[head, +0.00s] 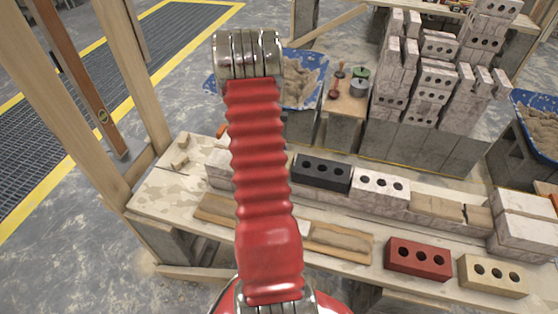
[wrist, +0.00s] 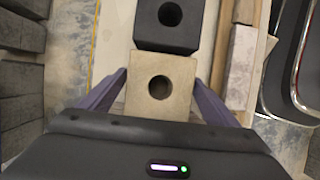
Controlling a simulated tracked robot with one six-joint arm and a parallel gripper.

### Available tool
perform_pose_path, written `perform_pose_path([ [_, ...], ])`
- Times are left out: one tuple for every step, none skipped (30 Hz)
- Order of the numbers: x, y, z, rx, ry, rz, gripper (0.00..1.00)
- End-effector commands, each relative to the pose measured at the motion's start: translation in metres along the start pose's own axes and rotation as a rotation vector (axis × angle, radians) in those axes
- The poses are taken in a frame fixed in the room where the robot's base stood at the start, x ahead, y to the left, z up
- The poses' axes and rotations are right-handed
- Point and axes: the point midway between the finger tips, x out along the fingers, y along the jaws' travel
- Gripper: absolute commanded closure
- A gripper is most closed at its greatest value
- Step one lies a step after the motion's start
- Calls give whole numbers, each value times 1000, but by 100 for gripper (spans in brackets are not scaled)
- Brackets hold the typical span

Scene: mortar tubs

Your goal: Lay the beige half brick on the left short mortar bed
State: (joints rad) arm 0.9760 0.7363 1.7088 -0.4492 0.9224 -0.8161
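The beige half brick (wrist: 160,84), with one round hole, is between the fingers of my gripper (wrist: 160,76) in the wrist view. The fingertips meet its left and right sides with no visible gap. It lies close against a black brick (wrist: 167,22); whether it rests on the bed or hangs just above it cannot be told. The black brick (head: 321,172) shows in the head view in the long course. My red arm hides the half brick, the gripper and the left short mortar bed there.
Right of the black brick stand a white holed brick (head: 380,186) and a beige mortar bed (head: 437,207). A red brick (head: 417,259), a beige full brick (head: 493,275) and a mortar-covered board (head: 340,242) lie along the table front. Tall brick stacks (head: 435,70) stand behind.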

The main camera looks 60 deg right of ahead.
Motion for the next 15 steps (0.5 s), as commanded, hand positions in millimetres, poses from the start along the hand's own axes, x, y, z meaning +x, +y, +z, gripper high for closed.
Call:
perform_pose_path([
  [0, 0, 0, 0, 0, 0, 13],
  [0, 0, 0, 0, 0, 0, 11],
  [0, 0, 0, 0, 0, 0, 10],
  [0, 0, 0, 0, 0, 0, 10],
  [0, 0, 0, 0, 0, 0, 10],
  [0, 0, 0, 0, 0, 0, 10],
  [0, 0, 0, 0, 0, 0, 10],
  [0, 0, 0, 0, 0, 0, 10],
  [0, 0, 0, 0, 0, 0, 10],
  [0, 0, 0, 0, 0, 0, 10],
  [-1, 0, 0, 0, 0, 0, 10],
  [-2, 0, 1, 0, 0, 1, 10],
  [-4, 0, 1, 0, 0, 1, 10],
  [-6, 0, 0, -1, 0, 1, 10],
  [-9, 1, 0, -1, 1, 2, 10],
])
